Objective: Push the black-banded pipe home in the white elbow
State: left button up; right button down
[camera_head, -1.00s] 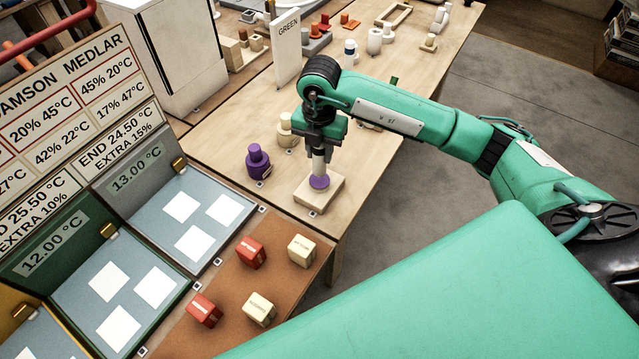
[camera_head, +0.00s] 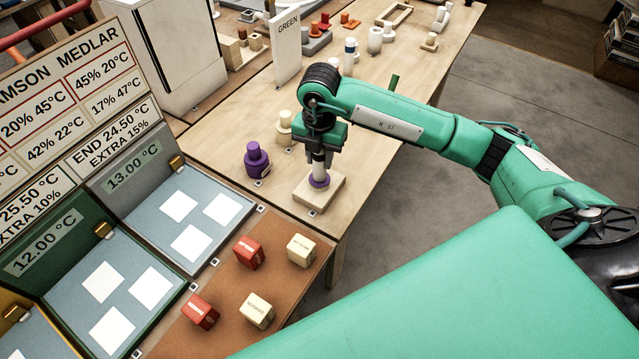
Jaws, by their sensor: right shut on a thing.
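My right gripper (camera_head: 319,172) points down over a pale wooden block (camera_head: 333,197) near the table's front edge. It is shut on a small piece with a purple ring (camera_head: 319,181) at its base, standing on that block; the fingers hide most of the piece. A white upright piece with a dark band (camera_head: 349,58) stands farther back; it may be the black-banded pipe. A white fitting (camera_head: 375,42) stands to its right; I cannot tell whether it is the white elbow. My left gripper is out of view.
A purple stepped piece (camera_head: 256,160) and a cream one (camera_head: 286,128) stand left of my right gripper. A white GREEN sign (camera_head: 287,50) stands behind. Red and cream cubes (camera_head: 249,252) lie in front, beside the panels. Bare tabletop (camera_head: 225,120) lies at left.

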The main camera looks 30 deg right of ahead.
aim_at(319, 167)
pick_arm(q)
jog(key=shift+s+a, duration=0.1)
